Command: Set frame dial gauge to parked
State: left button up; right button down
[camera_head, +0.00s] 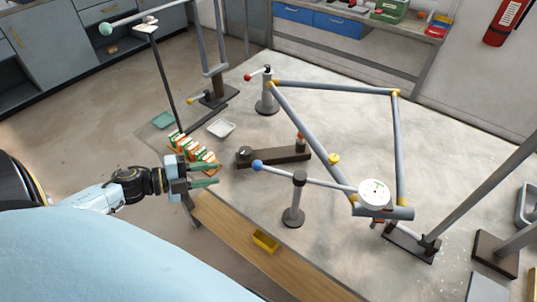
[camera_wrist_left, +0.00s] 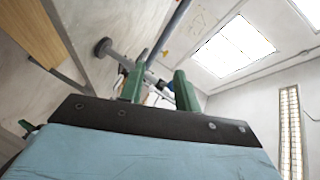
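The dial gauge (camera_head: 375,194) is a round white dial at the right end of a grey swing arm (camera_head: 330,184). It sits over the lower tube of the frame (camera_head: 397,150). The arm is carried on a post with a dark round base (camera_head: 293,217), and a blue ball knob (camera_head: 257,165) ends it on the left. My left gripper (camera_head: 217,174) is left of the blue knob, apart from it, with green fingers spread and nothing between them. The left wrist view also shows the open fingers (camera_wrist_left: 159,88), with grey rods beyond. My right gripper is not in view.
A dark bar fixture (camera_head: 275,157) lies just beyond the knob. Orange, white and green boxes (camera_head: 193,150) and a white tray (camera_head: 221,128) are near the left edge. A red-knobbed clamp post (camera_head: 267,95) stands at the frame's upper left corner. A yellow bin (camera_head: 265,242) is at the front.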

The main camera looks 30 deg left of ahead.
aim_at(260, 168)
pick_arm(q)
jog(key=s+d+r+m+g+h, duration=0.1)
jog(key=d+r+m+g+h, duration=0.3)
jog(key=r, duration=0.3)
jog(key=shift+m+t+y, duration=0.4)
jog(key=shift+t+y, duration=0.1)
jog(key=shift+t, duration=0.1)
jog(key=p+x, duration=0.2)
jog(key=x, duration=1)
jog(key=shift+a+p, duration=0.15)
jog(key=shift+p, duration=0.15)
jog(key=shift+w+d+f, duration=0.3)
jog(key=shift+w+d, duration=0.1)
jog(key=shift+d, duration=0.1)
jog(key=shift+c, duration=0.4)
grip_shut()
